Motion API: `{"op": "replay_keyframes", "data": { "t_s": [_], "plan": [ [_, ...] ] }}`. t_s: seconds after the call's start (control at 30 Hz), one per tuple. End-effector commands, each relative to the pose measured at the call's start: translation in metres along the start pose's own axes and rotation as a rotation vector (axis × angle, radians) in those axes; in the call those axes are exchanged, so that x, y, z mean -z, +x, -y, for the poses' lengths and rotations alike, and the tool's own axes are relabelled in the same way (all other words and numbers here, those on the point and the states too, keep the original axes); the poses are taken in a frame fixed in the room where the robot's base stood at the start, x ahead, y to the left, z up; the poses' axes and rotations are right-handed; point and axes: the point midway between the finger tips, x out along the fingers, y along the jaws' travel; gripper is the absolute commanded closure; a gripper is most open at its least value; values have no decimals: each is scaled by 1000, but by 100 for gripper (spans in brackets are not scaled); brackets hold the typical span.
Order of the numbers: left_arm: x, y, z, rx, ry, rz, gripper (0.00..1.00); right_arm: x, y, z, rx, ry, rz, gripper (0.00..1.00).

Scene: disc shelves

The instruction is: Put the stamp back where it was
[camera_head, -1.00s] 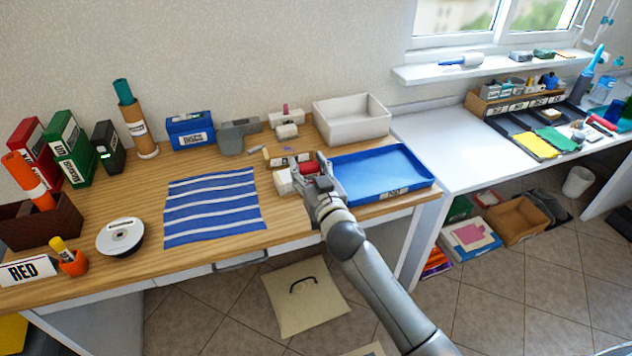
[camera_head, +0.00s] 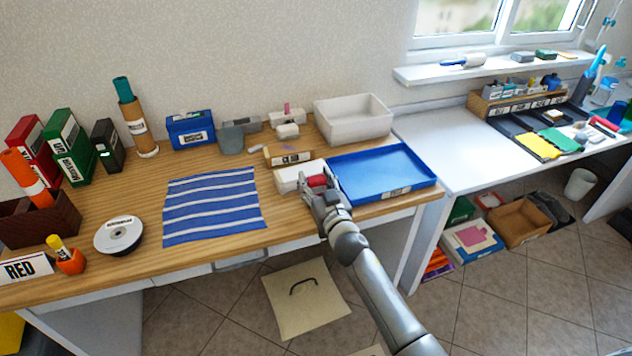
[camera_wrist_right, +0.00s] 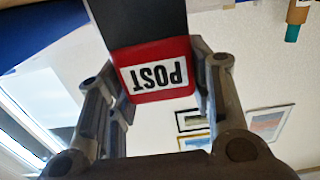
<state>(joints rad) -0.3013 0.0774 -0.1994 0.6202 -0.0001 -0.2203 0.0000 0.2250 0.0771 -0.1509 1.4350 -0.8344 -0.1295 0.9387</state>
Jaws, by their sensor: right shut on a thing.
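The stamp is a red and black block with a white POST label, upside down in the right wrist view (camera_wrist_right: 153,72). My right gripper (camera_wrist_right: 155,100) is shut on it, with one finger on each side. In the head view, my right gripper (camera_head: 322,188) is at the front right of the wooden desk, and the stamp's red part (camera_head: 316,181) shows between its fingers. A white box (camera_head: 290,180) lies just left of the gripper. I cannot tell whether the stamp touches the box or desk. My left gripper is not in view.
A blue tray (camera_head: 415,186) lies right of the gripper, close to it. A wooden block with a label (camera_head: 273,153) sits behind the white box. A white bin (camera_head: 345,133) stands at the back. A striped blue cloth (camera_head: 210,220) lies to the left.

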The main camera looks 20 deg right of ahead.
Motion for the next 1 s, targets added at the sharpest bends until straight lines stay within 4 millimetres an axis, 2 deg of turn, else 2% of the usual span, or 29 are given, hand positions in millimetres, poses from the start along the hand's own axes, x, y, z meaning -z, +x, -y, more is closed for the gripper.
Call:
{"op": "replay_keyframes", "data": {
  "t_s": [0.03, 0.2, 0.63, 0.77, 1.0],
  "plan": [
    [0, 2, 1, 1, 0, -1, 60, -3, 0, 0, 0, 0, 0, 51],
    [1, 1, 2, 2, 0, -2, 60, -1, 0, 0, 0, 0, 1, 31],
    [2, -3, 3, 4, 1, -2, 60, 3, -2, 0, 0, 0, 1, 31],
    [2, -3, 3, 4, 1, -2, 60, 0, -21, 0, 0, -1, 2, 31],
    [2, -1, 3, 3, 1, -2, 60, 0, -70, 0, 0, 0, 2, 31]
  ]
}}
